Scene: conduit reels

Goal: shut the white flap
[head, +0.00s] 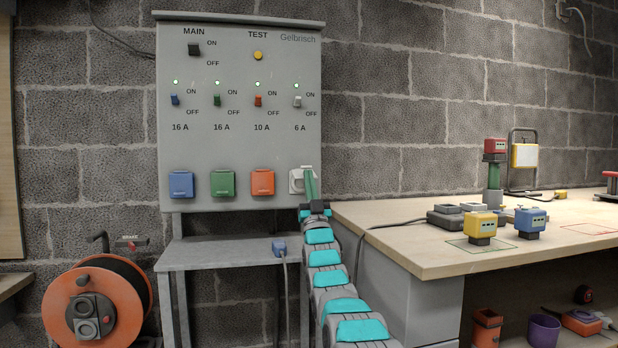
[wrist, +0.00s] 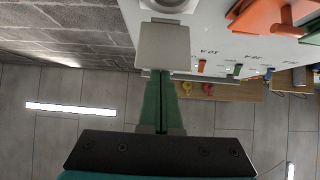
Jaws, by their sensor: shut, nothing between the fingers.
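The white flap (wrist: 163,45) belongs to the white socket (head: 296,181) at the right end of the panel's bottom row. The flap stands open; part of the round socket face (wrist: 170,4) shows beyond it in the wrist view. My gripper (head: 309,170) is shut and empty, its green fingers in front of the socket's right part and hiding some of it. In the wrist view the fingertips (wrist: 160,73) are at the flap's edge; I cannot tell whether they touch it.
Blue (head: 181,184), green (head: 222,183) and orange (head: 262,182) covers sit left of the white socket. A grey shelf (head: 220,254) with a blue plug (head: 280,248) lies below. A wooden workbench (head: 400,232) with several devices stands at right, and an orange reel (head: 95,305) at lower left.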

